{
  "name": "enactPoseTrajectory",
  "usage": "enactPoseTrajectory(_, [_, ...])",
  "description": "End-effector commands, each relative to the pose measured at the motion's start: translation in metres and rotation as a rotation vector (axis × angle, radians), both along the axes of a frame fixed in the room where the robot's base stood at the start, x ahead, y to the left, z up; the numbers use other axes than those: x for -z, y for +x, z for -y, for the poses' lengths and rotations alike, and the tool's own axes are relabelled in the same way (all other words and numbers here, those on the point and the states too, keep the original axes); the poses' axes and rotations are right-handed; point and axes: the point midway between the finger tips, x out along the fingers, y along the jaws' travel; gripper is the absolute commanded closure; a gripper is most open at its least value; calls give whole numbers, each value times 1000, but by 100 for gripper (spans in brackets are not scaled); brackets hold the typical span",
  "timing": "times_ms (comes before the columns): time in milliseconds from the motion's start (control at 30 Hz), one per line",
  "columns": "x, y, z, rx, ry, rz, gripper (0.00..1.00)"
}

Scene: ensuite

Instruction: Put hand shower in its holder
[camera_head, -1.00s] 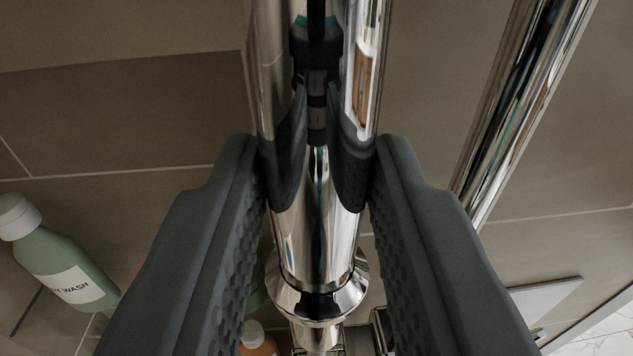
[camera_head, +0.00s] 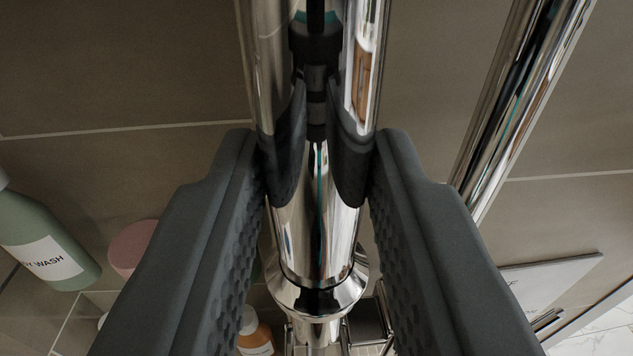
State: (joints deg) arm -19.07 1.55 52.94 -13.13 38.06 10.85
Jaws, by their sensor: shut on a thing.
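The hand shower (camera_head: 318,215) is a polished chrome cylinder running down the middle of the view. My gripper (camera_head: 318,165) has dark grey padded fingers on both sides of it and is shut on its handle. The fingers reflect in the chrome. Below the fingers the handle meets a flared chrome collar (camera_head: 318,292) with a narrower chrome part beneath. I cannot tell whether this collar belongs to the hand shower or to a holder. A dark, square-edged chrome fitting (camera_head: 368,322) shows partly behind, at lower right. The holder cannot be made out for certain.
A chrome rail (camera_head: 520,100) slants along the right side. A green body wash bottle (camera_head: 45,240), a pink round item (camera_head: 132,245) and an orange bottle (camera_head: 257,335) stand at lower left. A pale flat panel (camera_head: 550,285) lies at lower right, before brown tiled walls.

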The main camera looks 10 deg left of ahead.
Motion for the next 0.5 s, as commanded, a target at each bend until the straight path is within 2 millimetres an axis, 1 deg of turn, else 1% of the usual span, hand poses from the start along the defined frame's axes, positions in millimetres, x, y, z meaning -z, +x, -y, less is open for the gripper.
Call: enactPoseTrajectory(500, [24, -1, 0, 0, -1, 1, 100])
